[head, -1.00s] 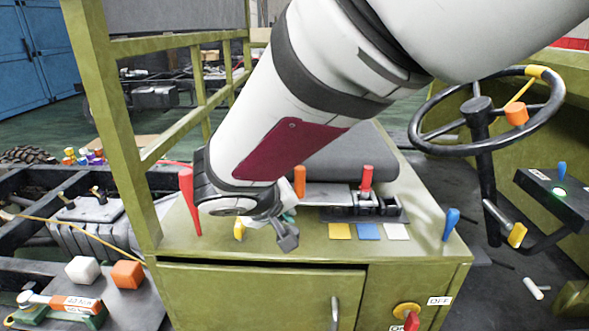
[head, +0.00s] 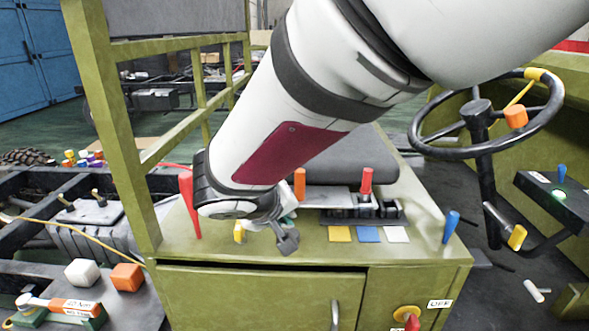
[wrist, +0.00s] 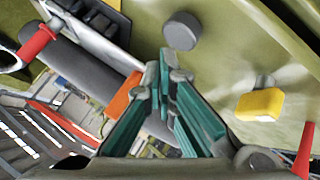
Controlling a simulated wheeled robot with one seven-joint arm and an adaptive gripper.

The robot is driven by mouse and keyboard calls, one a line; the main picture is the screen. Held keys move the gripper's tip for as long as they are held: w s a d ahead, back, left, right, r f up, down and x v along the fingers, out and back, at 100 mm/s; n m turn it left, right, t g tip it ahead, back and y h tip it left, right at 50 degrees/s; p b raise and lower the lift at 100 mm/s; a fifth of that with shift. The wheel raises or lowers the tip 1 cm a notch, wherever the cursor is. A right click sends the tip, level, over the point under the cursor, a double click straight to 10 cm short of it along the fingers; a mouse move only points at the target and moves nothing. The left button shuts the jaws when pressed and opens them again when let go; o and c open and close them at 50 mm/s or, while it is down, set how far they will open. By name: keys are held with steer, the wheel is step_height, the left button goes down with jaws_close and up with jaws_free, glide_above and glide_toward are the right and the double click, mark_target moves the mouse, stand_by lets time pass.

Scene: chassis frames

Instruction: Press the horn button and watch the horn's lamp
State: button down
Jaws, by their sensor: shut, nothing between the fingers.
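My gripper (head: 287,238) is shut and empty, low over the green console top (head: 340,247). In the wrist view its green fingers (wrist: 165,70) meet just short of a round grey button (wrist: 181,31), which could be the horn button. A gap shows in the picture between fingertips and button; contact cannot be told.
A yellow knob (wrist: 260,104) and red lever (head: 190,203) stand close to my gripper. Orange (head: 300,184) and red (head: 366,181) handles stand behind. A blue knob (head: 451,225) is at the console's right. The steering wheel (head: 487,110) is farther right.

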steer(key=shift+f+b, duration=1.05)
steer(key=shift+b, duration=0.3)
stand_by(1.5)
steer(key=shift+r, duration=0.1)
steer(key=shift+r+p, duration=0.5)
steer(key=shift+r, duration=0.45)
steer(key=shift+r+p, duration=1.4)
steer(key=shift+r, duration=1.1)
